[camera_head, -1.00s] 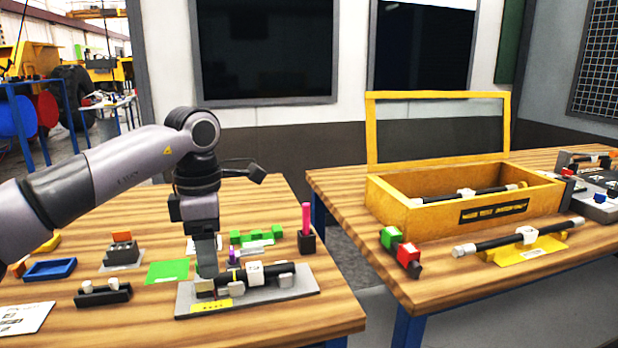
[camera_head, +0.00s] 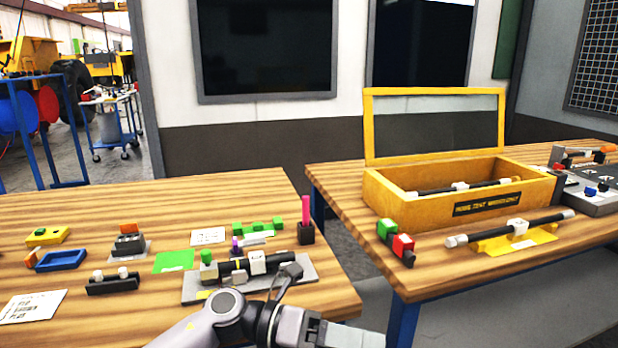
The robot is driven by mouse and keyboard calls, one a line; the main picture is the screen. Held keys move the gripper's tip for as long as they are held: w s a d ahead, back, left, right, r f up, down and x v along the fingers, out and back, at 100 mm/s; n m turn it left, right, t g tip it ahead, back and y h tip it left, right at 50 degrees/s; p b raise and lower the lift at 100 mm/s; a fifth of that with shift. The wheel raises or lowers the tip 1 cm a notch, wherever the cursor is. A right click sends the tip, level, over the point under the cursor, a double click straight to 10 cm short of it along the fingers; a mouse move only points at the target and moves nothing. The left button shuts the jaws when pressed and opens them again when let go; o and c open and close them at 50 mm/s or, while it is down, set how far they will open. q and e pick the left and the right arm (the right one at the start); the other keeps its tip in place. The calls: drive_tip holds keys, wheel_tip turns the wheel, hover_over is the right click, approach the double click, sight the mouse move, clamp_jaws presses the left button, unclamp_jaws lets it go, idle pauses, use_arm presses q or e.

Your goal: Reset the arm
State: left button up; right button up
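My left arm now comes in at the bottom middle, folded low over the near edge of the left table. Its gripper (camera_head: 345,335) points right at the bottom edge, partly cut off by the frame. I cannot tell whether its fingers are open, and I see nothing held in it. Beyond it, a grey plate (camera_head: 195,290) carries a black bar (camera_head: 231,266) with a white block (camera_head: 257,262) around it and a green piece (camera_head: 208,256) at its left end. The arm hides part of the plate's front. My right gripper is not in view.
The left table (camera_head: 110,205) holds a blue tray (camera_head: 62,260), a green mat (camera_head: 174,262) and a pink post (camera_head: 305,210). Across a gap, the right table (camera_head: 330,185) holds a yellow open-lidded box (camera_head: 400,208) and another bar on a yellow stand (camera_head: 515,242).

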use_arm(q)
drive_tip(key=w+a+f+n+t+y, duration=0.1)
drive_tip(key=a+f+n+t+y, duration=0.3)
drive_tip(key=n+t, duration=0.5)
drive_tip(key=a+f+n+t+y+p, duration=0.1)
drive_tip(key=a+f+n+t, duration=0.4)
drive_tip(key=n, duration=0.8)
drive_tip(key=w+a+f+n+t+y, duration=0.1)
drive_tip(key=a+f+n+t+y, duration=0.2)
drive_tip(key=a+n+t, duration=0.55)
drive_tip(key=s+a+f+n+g+y, duration=0.3)
drive_tip(key=s+a+f+n+g, duration=0.1)
drive_tip(key=s+f+n, duration=0.2)
drive_tip(key=s+a+f+n+g+y, duration=0.3)
drive_tip(key=s+a+f+n+g, duration=0.1)
drive_tip(key=s+f, duration=0.5)
drive_tip(key=shift+s+a+n+y+p, duration=0.15)
drive_tip(key=shift+a+n+y+p, duration=0.25)
drive_tip(key=shift+a+n, duration=0.55)
